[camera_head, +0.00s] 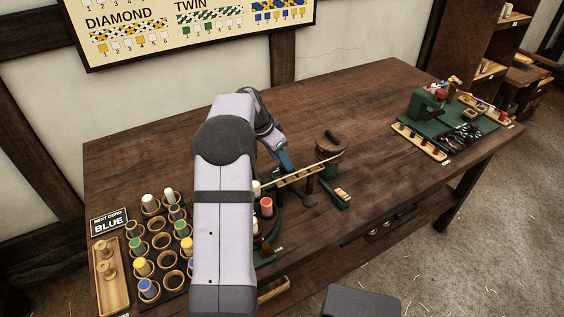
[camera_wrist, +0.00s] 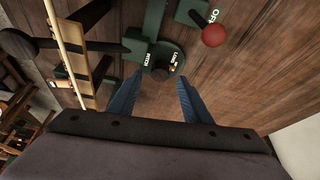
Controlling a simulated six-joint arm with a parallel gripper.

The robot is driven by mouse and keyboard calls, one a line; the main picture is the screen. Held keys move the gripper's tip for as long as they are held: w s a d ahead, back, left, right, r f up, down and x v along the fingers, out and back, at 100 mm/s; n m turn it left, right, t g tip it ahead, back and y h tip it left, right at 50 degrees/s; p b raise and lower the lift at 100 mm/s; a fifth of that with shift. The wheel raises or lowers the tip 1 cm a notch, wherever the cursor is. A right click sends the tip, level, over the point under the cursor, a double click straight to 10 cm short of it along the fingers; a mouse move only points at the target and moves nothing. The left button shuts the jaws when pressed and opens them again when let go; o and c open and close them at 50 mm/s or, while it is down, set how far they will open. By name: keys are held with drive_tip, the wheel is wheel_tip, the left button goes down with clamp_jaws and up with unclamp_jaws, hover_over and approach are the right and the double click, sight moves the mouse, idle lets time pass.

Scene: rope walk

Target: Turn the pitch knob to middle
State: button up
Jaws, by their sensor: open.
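The pitch knob (camera_wrist: 160,73) is a small dark knob on a dark green rounded base in the wrist view, with a PITCH label to its left and a LONG label at its upper right. My gripper (camera_wrist: 160,80) is open, its two blue fingers left and right of the knob in the picture. I cannot tell whether they touch it or how far above it they are. In the head view my gripper (camera_head: 284,160) is over the green machine on the table, and the knob cannot be made out there.
A lever with a red ball (camera_wrist: 214,35) and an OFF label stands at the upper right in the wrist view. A dark ball-ended handle (camera_wrist: 22,45) and a pale rod are at the left. A spool rack (camera_head: 160,240) and a second green machine (camera_head: 428,104) are on the table.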

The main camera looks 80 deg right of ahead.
drive_tip(key=shift+b+v, duration=0.3)
drive_tip(key=shift+v, duration=2.2)
